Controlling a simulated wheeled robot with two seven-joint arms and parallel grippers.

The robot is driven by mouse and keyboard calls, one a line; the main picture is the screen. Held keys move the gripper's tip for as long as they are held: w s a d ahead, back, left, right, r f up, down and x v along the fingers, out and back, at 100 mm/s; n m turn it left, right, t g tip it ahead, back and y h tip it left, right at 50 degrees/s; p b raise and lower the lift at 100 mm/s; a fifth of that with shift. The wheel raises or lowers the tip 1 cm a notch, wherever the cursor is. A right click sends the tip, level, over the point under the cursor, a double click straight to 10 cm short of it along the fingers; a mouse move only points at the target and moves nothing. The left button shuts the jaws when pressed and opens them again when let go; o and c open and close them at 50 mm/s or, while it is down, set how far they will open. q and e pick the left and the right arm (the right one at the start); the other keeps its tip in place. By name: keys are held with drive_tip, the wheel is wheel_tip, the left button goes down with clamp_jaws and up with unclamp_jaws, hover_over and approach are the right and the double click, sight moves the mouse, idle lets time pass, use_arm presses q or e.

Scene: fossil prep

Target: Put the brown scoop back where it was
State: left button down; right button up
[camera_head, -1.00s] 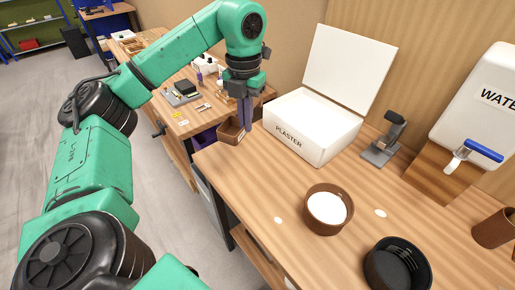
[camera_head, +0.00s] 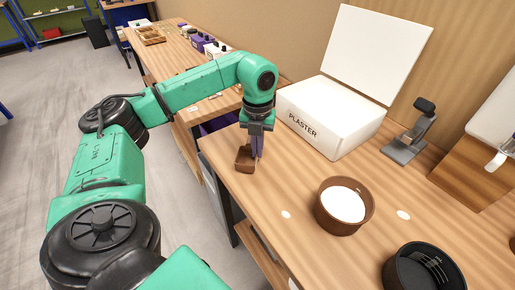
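The brown scoop (camera_head: 244,158) is at the left end of the wooden bench, just below my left gripper (camera_head: 256,153). My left gripper points down with its fingers at the scoop and appears shut on it. I cannot tell whether the scoop touches the bench top. A white box marked PLASTER (camera_head: 308,128) with its lid raised stands right behind the gripper. My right gripper is not in view.
A brown bowl of white powder (camera_head: 326,220) and a black bowl (camera_head: 392,270) stand on the bench (camera_head: 270,207). A grey stand (camera_head: 405,148) is right of the plaster box. The bench is clear between the scoop and the brown bowl.

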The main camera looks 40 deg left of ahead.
use_arm(q)
drive_tip(key=shift+w+f, duration=0.15)
drive_tip(key=shift+f, duration=0.35)
drive_tip(key=c, duration=1.1)
unclamp_jaws()
drive_tip(key=shift+r, duration=0.1)
wheel_tip(320, 180, up, 12)
drive_tip(key=shift+a+r+p, duration=0.1)
drive_tip(key=shift+r+p, duration=0.05)
drive_tip(key=shift+p, duration=0.4)
drive_tip(key=shift+w, duration=0.15)
